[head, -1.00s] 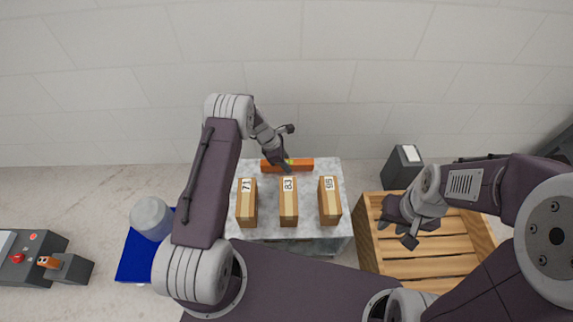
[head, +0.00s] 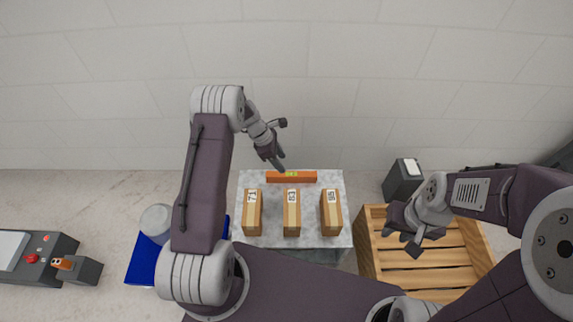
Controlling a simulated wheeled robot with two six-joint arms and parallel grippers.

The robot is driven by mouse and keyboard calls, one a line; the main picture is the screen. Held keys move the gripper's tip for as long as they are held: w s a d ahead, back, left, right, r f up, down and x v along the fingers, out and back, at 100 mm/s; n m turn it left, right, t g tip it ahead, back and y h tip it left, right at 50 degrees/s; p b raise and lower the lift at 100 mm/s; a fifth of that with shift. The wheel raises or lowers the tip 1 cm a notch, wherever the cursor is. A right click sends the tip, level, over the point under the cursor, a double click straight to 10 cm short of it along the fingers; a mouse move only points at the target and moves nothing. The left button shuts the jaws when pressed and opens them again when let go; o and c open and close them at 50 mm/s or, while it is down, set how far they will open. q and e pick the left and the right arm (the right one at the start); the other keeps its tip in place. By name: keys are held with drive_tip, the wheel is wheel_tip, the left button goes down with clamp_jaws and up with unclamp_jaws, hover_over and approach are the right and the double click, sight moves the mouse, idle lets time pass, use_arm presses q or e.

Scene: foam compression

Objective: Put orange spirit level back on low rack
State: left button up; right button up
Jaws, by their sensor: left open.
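The orange spirit level (head: 305,177) lies along the back edge of a low grey rack top (head: 342,190), behind a row of cardboard boxes. A yellow-green vial shows near its middle. My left gripper (head: 282,148) is open and empty, above and slightly behind the left half of the level, and looks apart from it. My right gripper (head: 410,246) is over the wooden pallet at the right, well away from the level. I cannot tell whether its jaws are open or shut.
Boxes marked 71 (head: 252,213), 83 (head: 292,213) and a third (head: 331,213) stand in front of the level. A slatted wooden crate (head: 450,262) and a dark bin (head: 400,182) are at the right. A blue mat (head: 143,262) with a pale cylinder (head: 156,220) is at the left.

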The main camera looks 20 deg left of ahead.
use_arm(q)
drive_tip(key=s+r+m+y, duration=0.2)
drive_tip(key=s+r+m, duration=0.5)
drive_tip(key=s+m, duration=0.3)
drive_tip(key=s+d+r+m+y, duration=0.1)
drive_tip(key=s+r+m+y, duration=0.1)
drive_tip(key=s+r+m, duration=0.6)
drive_tip(key=s+m, duration=0.3)
drive_tip(key=s, duration=0.2)
drive_tip(key=shift+s+d, duration=0.15)
drive_tip(key=shift+s, duration=0.05)
drive_tip(key=shift+r, duration=0.1)
wheel_tip(320, 180, up, 34)
drive_tip(key=p, duration=3.4)
